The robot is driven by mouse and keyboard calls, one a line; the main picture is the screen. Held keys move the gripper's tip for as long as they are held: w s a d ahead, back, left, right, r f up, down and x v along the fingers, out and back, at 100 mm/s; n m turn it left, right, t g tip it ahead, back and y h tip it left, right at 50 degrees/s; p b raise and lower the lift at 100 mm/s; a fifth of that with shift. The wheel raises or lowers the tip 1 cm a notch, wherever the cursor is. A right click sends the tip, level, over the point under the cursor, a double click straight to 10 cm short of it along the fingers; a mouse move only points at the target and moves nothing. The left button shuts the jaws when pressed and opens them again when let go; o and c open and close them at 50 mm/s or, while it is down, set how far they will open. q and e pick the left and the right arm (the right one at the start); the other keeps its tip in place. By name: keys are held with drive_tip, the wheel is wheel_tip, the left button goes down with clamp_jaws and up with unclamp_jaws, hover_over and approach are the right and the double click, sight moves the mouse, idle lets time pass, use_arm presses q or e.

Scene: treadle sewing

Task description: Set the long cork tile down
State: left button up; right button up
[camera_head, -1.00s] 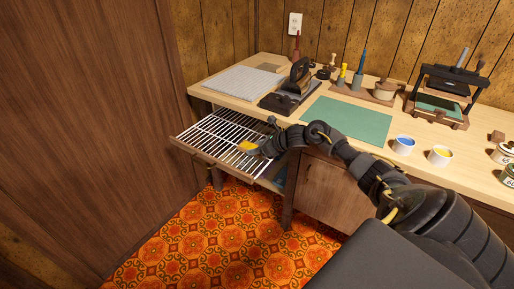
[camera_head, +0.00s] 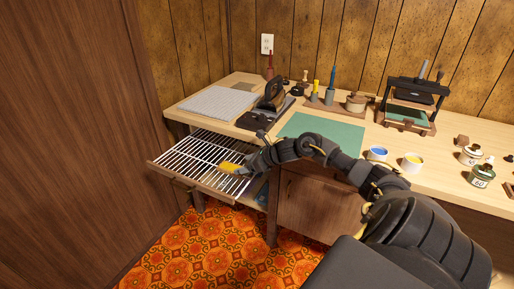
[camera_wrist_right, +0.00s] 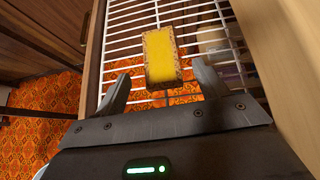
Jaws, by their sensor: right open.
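The long cork tile (camera_head: 230,168), with a yellow face and brown cork edges, lies on the white wire rack (camera_head: 190,152) of the pulled-out drawer. In the right wrist view the tile (camera_wrist_right: 162,56) rests across the wires, its near end roughly level with my fingertips. My right gripper (camera_wrist_right: 161,82) is open, with one finger on either side of the tile's near end and gaps to both. In the head view my right gripper (camera_head: 248,167) is low over the rack, just right of the tile. My left gripper is not in view.
The bench above holds a grey grid mat (camera_head: 217,101), a dark iron (camera_head: 272,97), a green mat (camera_head: 322,131), blue (camera_head: 377,153) and yellow (camera_head: 412,161) paint cups and a press (camera_head: 408,105). The rack is bare left of the tile. A wooden wall stands at left.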

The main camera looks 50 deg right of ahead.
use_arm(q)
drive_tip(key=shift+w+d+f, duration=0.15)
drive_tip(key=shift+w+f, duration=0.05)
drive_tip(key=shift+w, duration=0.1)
use_arm(e)
drive_tip(key=v, duration=0.6)
drive_tip(key=shift+s+r, duration=0.25)
drive_tip(key=shift+r, duration=0.05)
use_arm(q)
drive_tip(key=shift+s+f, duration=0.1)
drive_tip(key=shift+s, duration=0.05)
